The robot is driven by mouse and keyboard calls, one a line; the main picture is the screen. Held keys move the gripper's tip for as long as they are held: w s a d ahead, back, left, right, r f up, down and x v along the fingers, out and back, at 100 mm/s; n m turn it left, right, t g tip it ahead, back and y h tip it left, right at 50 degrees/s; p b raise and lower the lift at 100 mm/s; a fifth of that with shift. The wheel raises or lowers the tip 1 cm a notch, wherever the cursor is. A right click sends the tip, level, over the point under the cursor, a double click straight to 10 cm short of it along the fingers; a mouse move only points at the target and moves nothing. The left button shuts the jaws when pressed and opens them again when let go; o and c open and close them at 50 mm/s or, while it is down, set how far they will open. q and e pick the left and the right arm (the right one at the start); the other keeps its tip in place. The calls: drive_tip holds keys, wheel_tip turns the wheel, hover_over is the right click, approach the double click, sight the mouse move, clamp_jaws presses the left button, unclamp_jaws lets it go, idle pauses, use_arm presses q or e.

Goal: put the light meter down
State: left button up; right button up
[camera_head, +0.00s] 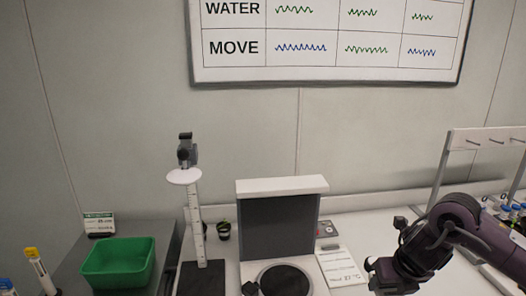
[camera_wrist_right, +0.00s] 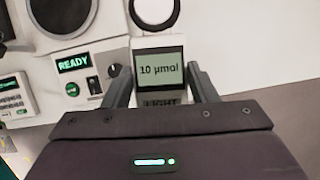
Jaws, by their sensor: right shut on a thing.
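The light meter (camera_wrist_right: 160,72) shows in the right wrist view, a pale device with a screen reading "10 µmol", a "LIGHT" label below it and a dark ring with a white centre at its top. My right gripper (camera_wrist_right: 161,84) is shut on it, one finger on each side of its body. In the head view my right gripper (camera_head: 386,277) is at the lower right, above the white bench. The meter cannot be made out clearly there. Whether it touches the bench cannot be told. My left gripper is not in view.
A station with a dark round plate (camera_head: 285,281) and a READY panel (camera_wrist_right: 74,63) is left of my right gripper. A paper card (camera_head: 341,268) lies beside it. A height stand (camera_head: 194,225), green bin (camera_head: 118,262) and peg rack (camera_head: 447,165) stand around.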

drive_tip(key=s+a+f+m+g+h+b, duration=0.25)
drive_tip(key=s+a+m+h, duration=0.2)
drive_tip(key=a+m, duration=0.8)
drive_tip(key=s+f+m+g+y+b, duration=0.1)
drive_tip(key=s+m+g+y, duration=0.3)
drive_tip(key=m, duration=1.9)
drive_tip(key=s+f+g, duration=0.1)
drive_tip(key=s+g, duration=0.1)
drive_tip(key=s, duration=0.3)
drive_tip(key=shift+s+f+y, duration=0.25)
drive_tip(key=shift+f+y, duration=0.05)
drive_tip(key=shift+y, duration=0.05)
drive_tip(key=shift+d+g, duration=0.1)
drive_tip(key=shift+g, duration=0.15)
